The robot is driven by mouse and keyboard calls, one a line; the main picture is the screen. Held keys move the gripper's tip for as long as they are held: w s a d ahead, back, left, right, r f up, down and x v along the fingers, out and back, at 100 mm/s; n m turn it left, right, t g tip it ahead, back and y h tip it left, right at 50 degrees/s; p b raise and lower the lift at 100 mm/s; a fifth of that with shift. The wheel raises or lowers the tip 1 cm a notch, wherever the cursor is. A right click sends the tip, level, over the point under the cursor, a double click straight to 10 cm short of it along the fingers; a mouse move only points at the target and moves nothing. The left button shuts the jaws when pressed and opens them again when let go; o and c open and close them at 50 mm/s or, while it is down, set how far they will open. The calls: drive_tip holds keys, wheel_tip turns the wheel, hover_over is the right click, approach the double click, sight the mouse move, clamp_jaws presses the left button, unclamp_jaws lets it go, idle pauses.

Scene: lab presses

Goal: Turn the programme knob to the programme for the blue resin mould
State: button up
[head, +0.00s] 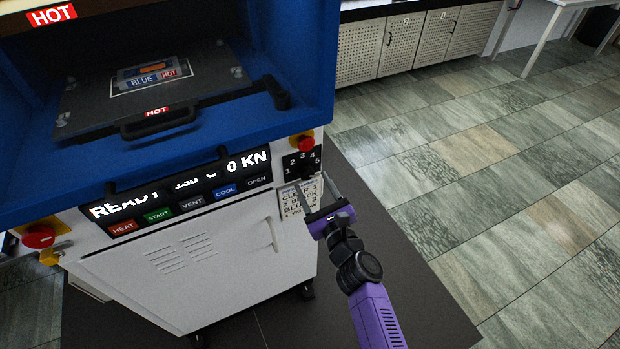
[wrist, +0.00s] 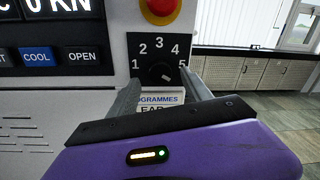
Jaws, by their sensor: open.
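The programme knob (wrist: 160,73) is dark, on a black dial plate (wrist: 133,48) numbered 1 to 5. A small light mark shows on it, but I cannot tell which number it points at. In the head view the dial plate (head: 291,161) is at the press's right front corner. The programme card (head: 289,210) below reads CLEAR 1 and BLUE 3; other lines are partly hidden by my gripper. My gripper (head: 313,179) is open in front of the dial and card. In the wrist view its fingers are either side of the knob; contact is unclear.
A red stop button (head: 306,143) sits just above the dial. A row of buttons, including COOL (head: 225,192) and OPEN (head: 258,182), lies left of it under the READY display (head: 110,208). Floor is clear at right.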

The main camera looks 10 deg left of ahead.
sight(308, 176)
drive_tip(key=shift+x, duration=1.65)
drive_tip(key=shift+b, duration=0.3)
clamp_jaws()
